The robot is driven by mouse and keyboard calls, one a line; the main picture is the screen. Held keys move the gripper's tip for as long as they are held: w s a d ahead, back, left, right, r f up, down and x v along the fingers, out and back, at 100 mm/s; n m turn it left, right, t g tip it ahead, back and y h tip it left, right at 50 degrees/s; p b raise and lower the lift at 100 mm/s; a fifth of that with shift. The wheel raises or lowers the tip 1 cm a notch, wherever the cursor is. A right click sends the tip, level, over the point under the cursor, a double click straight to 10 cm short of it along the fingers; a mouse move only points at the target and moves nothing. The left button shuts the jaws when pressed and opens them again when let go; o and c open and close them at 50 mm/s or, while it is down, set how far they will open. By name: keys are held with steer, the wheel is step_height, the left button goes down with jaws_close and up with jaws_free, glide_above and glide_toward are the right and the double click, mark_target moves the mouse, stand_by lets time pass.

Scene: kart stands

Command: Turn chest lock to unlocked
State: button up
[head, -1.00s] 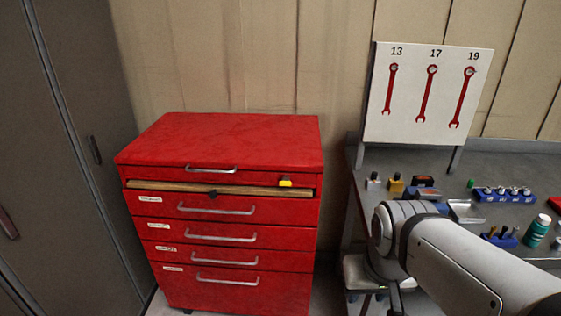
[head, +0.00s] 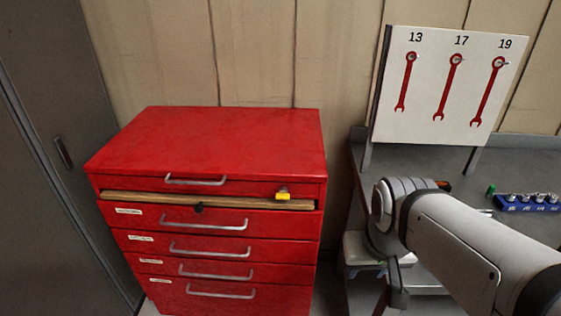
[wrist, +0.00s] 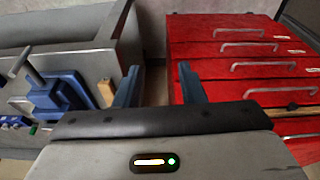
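The red chest (head: 220,140) stands against the wall, left of centre in the head view; its side of drawers also shows at the right of the wrist view (wrist: 220,35). A small yellow piece (head: 282,196) sits at the right of the wooden strip under the top drawer. A small dark knob-like part (head: 199,207) sits near the strip's middle. Which is the lock, and its turn position, I cannot tell. My gripper (wrist: 158,82) is open and empty, its two blue-grey fingers apart. It is to the right of the chest, touching nothing visible.
A grey workbench (head: 420,165) stands right of the chest, with a wrench board (head: 445,85) and a blue rack (head: 530,203). A dark cabinet (head: 50,110) is at the left. A narrow gap separates chest and bench. Blue tools (wrist: 60,95) show in the wrist view.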

mark_target(283, 198)
steer(key=shift+o, duration=0.3)
steer(key=shift+d, duration=0.1)
